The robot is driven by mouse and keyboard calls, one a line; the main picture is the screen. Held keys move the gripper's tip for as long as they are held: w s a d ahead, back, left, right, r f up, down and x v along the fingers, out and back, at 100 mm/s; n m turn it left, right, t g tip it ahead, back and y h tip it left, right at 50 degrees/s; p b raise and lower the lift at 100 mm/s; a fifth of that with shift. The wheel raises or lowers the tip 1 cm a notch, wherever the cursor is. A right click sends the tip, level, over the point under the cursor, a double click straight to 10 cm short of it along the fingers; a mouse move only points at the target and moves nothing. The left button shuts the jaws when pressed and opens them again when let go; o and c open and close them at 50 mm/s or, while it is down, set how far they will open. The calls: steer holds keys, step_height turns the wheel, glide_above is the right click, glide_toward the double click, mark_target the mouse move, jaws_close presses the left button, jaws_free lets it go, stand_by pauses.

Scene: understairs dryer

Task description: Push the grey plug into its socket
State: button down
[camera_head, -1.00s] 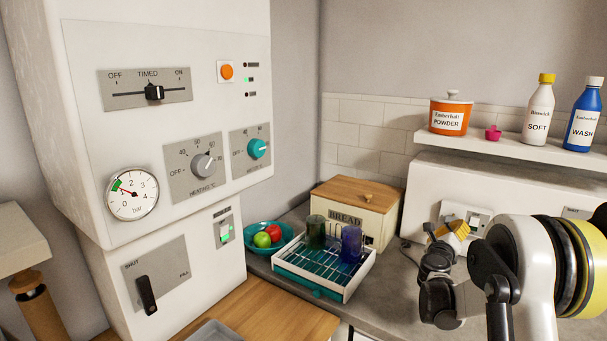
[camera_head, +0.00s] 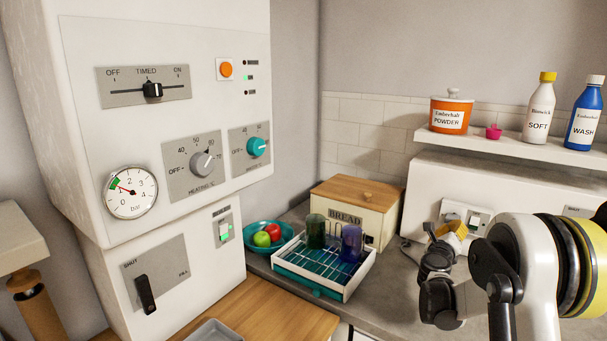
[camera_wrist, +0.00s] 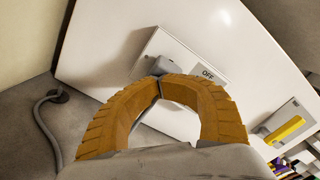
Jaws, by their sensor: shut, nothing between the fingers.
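The grey plug (camera_wrist: 167,66) is at the white socket plate (camera_wrist: 150,52) in the wrist view, just beyond my fingertips. I cannot tell how deep it sits. My gripper (camera_wrist: 160,79) has its two orange-brown fingers curved together with tips meeting and nothing between them. The tips are at the plug's near side and appear to touch or nearly touch it. In the head view the socket plate (camera_head: 470,213) is on the white panel at the right, and my gripper (camera_head: 455,228) is in front of it, hiding most of the plug.
A grey cable (camera_wrist: 40,112) runs from a hole in the counter and passes behind my fingers. Beside the socket is a plate marked OFF (camera_wrist: 208,75). A yellow-handled switch plate (camera_wrist: 287,130) is at the right. A bread box (camera_head: 345,210) and dish rack (camera_head: 320,268) stand left.

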steer(key=v, duration=0.4)
steer(key=shift+s+f+b, duration=0.15)
steer(key=shift+f+b, duration=0.05)
steer(key=shift+b, duration=0.1)
steer(key=s+a+r+n+t+y, duration=0.35)
steer(key=a+r+n+y, duration=0.35)
steer(key=a+r+n, duration=0.55)
steer(key=s+a+n+g+y, duration=0.3)
steer(key=s+a+n+y, duration=0.2)
steer(key=s+a+n, duration=0.55)
steer(key=s+f+n+g+h, duration=0.1)
steer(key=s+f+n+g, duration=0.3)
steer(key=s, duration=0.9)
steer(key=s+f+n+g+h, duration=0.1)
steer(key=s+f+n+g, duration=0.3)
steer(key=s+f, duration=0.6)
steer(key=s+n, duration=0.2)
steer(key=s, duration=0.2)
steer(key=shift+s+n, duration=0.2)
steer(key=shift+n, duration=0.2)
